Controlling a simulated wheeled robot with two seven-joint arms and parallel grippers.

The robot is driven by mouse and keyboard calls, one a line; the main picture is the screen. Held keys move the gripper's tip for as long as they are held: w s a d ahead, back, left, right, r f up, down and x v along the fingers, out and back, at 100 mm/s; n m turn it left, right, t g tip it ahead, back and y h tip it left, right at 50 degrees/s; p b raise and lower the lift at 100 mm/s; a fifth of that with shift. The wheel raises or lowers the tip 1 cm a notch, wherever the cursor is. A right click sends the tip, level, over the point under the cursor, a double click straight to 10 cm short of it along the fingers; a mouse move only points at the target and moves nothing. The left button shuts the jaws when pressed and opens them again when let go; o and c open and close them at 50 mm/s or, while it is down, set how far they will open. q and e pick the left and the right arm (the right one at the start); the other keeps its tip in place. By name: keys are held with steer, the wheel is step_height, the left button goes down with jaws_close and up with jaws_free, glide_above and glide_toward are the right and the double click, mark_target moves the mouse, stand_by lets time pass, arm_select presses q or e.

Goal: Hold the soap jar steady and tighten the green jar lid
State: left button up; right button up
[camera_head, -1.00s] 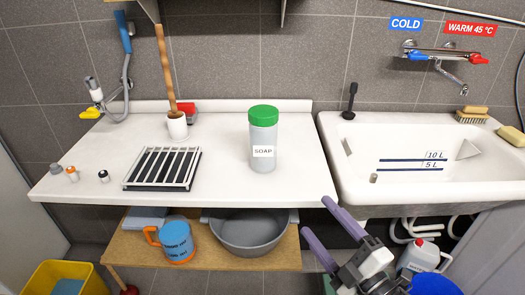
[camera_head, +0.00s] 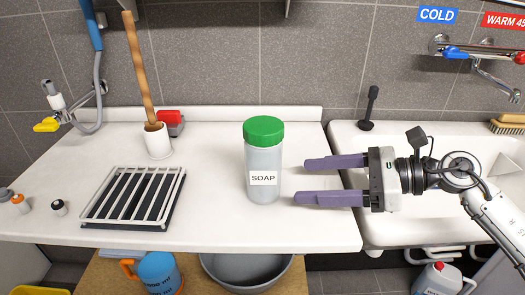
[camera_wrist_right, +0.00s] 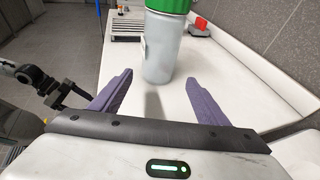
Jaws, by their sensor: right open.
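The soap jar (camera_head: 263,172) stands upright on the white counter, a pale cylinder with a SOAP label. Its green lid (camera_head: 264,130) sits on top; how tight it is cannot be told. My right gripper (camera_head: 318,181) is to the right of the jar, level with its body, open with purple fingers pointing at it and not around it. In the right wrist view the jar (camera_wrist_right: 160,52) stands ahead, between and beyond the two open fingers (camera_wrist_right: 160,88), with the green lid (camera_wrist_right: 168,5) cut by the top edge.
The sink (camera_head: 345,136) lies behind and right of my right gripper. The counter around the jar is clear.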

mark_target(279, 182)
steer(key=shift+a+f, duration=0.1)
steer(key=shift+a, duration=0.5)
steer(key=x, duration=0.8)
steer(key=shift+a+f, duration=0.1)
steer(key=shift+a, duration=0.05)
steer(key=shift+w+a, duration=0.1)
steer(key=shift+a, duration=0.05)
arm_select(q)
steer(key=shift+s+f, duration=0.35)
steer(key=shift+s, duration=0.3)
arm_select(e)
steer(key=c, duration=0.7)
arm_select(q)
steer(key=shift+s, duration=0.1)
